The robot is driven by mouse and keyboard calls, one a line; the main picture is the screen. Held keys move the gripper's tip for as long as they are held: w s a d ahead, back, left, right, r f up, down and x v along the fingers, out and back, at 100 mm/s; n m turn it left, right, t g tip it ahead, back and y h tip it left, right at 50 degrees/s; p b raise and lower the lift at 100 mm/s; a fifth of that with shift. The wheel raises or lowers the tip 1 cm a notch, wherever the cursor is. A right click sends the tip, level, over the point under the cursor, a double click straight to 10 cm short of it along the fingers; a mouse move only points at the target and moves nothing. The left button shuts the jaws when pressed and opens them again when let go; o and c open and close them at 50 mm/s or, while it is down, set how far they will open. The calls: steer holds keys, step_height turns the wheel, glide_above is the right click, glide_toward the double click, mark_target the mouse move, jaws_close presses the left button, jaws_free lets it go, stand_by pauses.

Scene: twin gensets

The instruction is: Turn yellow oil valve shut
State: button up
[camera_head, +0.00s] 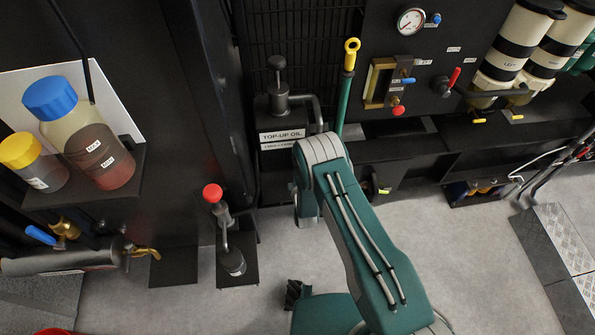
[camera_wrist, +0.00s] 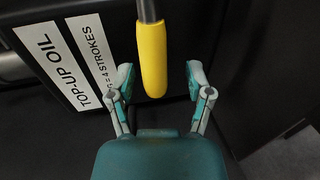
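In the wrist view my gripper (camera_wrist: 159,78) is open. Its two fingertips stand on either side of the lower end of a yellow grip (camera_wrist: 152,55) on a grey rod, with gaps showing; depth is hard to judge. The grip is beside the TOP-UP OIL label (camera_wrist: 62,65). In the head view my arm hides my fingers and this grip. Small yellow handles (camera_head: 478,120) (camera_head: 516,117) show under the striped cylinders at upper right. A brass-yellow lever (camera_head: 146,252) shows at lower left. I cannot tell which one is the oil valve.
A pump unit labelled TOP-UP OIL (camera_head: 282,134) stands behind my arm. A yellow ring-topped green rod (camera_head: 350,58) rises beside it. A red-knobbed lever (camera_head: 213,194) stands at left. Bottles (camera_head: 90,145) sit on a left shelf. Grey floor (camera_head: 450,240) is open at right.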

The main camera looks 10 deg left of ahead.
steer(key=shift+d, duration=0.15)
steer(key=shift+s+d+r, duration=0.1)
steer(key=shift+s, duration=0.05)
steer(key=v, duration=1.1)
steer(key=shift+s, duration=0.25)
